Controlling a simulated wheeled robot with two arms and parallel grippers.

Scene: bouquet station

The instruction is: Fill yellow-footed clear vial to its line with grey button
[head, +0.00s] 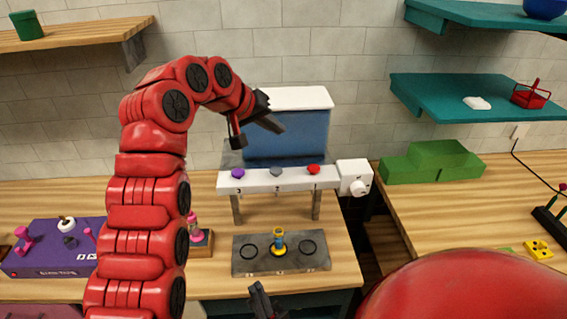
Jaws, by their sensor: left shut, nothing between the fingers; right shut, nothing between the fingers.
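The vial with a yellow foot (279,245) stands upright on the middle ring of a dark grey plate (247,265). It is small, with yellow at top and bottom and a bluish middle; its line and fill level are too small to tell. The grey button (276,172) sits in the middle of the white dispenser bar (258,183), above the vial, over the label 2. My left gripper (256,131) is shut and empty, above and left of the grey button in the picture. My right gripper (262,299) is shut and empty, at the bottom edge in front of the plate.
A purple button (238,173) and a red button (313,169) flank the grey one. A white dial box (354,178) is at the bar's right end. A pink bottle (194,232) stands left of the plate, partly behind my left arm. Green blocks (432,162) sit right.

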